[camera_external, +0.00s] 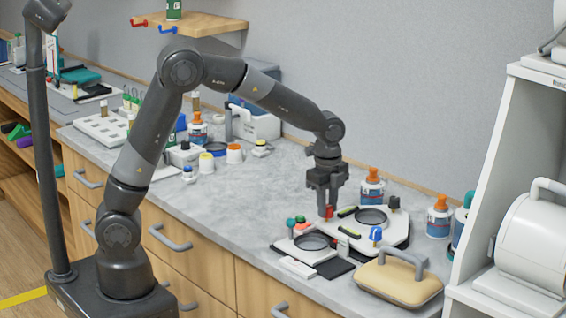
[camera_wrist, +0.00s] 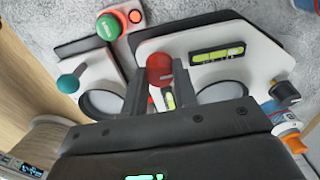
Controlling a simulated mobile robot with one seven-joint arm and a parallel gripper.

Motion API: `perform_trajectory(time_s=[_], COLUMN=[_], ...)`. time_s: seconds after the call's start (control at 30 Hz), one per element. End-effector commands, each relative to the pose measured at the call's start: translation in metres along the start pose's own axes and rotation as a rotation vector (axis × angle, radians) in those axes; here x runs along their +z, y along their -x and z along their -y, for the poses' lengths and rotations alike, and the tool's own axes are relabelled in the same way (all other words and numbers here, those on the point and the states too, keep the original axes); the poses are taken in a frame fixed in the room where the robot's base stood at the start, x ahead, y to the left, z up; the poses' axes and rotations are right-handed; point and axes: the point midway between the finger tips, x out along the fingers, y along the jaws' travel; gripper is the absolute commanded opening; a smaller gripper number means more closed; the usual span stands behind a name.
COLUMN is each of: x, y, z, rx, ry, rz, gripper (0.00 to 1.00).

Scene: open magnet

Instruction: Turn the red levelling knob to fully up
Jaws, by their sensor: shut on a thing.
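The red levelling knob (camera_wrist: 159,70) stands on the edge of a white plate (camera_wrist: 262,60) with a round dark-rimmed opening. In the external view the red knob (camera_external: 328,212) shows just under my gripper's fingertips, at the left corner of the white plate (camera_external: 392,232). My gripper (camera_external: 327,205) points straight down and is shut on the red knob. In the wrist view my fingers (camera_wrist: 152,95) reach up to the knob, one on each side. A green bubble level (camera_wrist: 217,54) lies on the plate beside it. The knob's exact turn angle is hard to tell.
A blue knob (camera_external: 376,235) and a black knob (camera_external: 394,203) stand on the same plate. A smaller white device (camera_external: 305,250) with teal and red knobs is close at left. A tan handled block (camera_external: 398,283) is in front. Bottles (camera_external: 372,188) stand behind.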

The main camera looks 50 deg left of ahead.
Motion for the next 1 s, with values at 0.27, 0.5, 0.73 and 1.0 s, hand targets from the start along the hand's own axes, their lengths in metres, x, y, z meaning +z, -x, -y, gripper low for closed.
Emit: perform_trajectory(time_s=[0.27, 0.5, 0.73, 1.0], x=[0.0001, 0.0006, 0.0000, 0.0002], y=[0.0004, 0.0006, 0.0005, 0.0002], z=[0.0000, -0.0001, -0.0004, -0.0003], rx=[-0.003, -0.012, -0.023, -0.037], ry=[0.062, 0.224, 0.439, 0.695], rz=[-0.001, 0.000, -0.001, 0.000], gripper=[0.03, 0.03, 0.03, 0.03])
